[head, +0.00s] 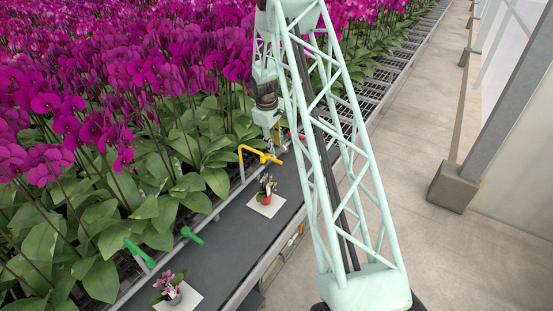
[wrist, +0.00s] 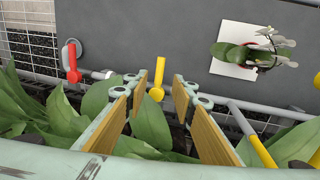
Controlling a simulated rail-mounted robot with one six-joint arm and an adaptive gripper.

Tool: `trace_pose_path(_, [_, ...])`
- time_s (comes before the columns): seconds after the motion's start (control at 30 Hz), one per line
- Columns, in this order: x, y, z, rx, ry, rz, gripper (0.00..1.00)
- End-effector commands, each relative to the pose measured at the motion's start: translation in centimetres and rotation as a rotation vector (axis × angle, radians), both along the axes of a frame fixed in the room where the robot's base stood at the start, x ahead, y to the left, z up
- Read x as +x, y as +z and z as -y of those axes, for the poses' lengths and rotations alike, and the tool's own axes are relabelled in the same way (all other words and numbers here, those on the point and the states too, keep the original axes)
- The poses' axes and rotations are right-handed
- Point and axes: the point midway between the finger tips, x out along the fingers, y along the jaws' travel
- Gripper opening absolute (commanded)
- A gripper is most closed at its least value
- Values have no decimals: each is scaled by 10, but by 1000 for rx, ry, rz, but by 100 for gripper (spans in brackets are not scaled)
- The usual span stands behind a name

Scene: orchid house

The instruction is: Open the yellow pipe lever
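The yellow pipe lever (wrist: 157,80) shows in the wrist view between my two wood-padded fingers, nearer the left one. In the head view the yellow lever (head: 264,156) sits at the bench's left edge, just below my gripper (head: 277,140). My gripper (wrist: 164,84) is open, with a clear gap on both sides of the lever. I cannot tell from the wrist view how far below the fingertips the lever lies. A bent yellow pipe (head: 241,163) rises beside it.
A red lever (wrist: 72,62) is left of my fingers in the wrist view. A small potted orchid (head: 266,188) stands on a white card on the dark bench (head: 225,240). Green levers (head: 192,235) and another potted orchid (head: 170,287) are nearer. Dense orchid leaves (head: 150,205) crowd the left.

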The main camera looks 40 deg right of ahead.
Motion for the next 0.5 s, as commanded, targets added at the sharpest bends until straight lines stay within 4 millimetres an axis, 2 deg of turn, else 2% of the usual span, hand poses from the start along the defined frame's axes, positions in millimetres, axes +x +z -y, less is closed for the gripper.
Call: trace_pose_path(0.5, [3, -52, 10, 0, 0, 0, 24])
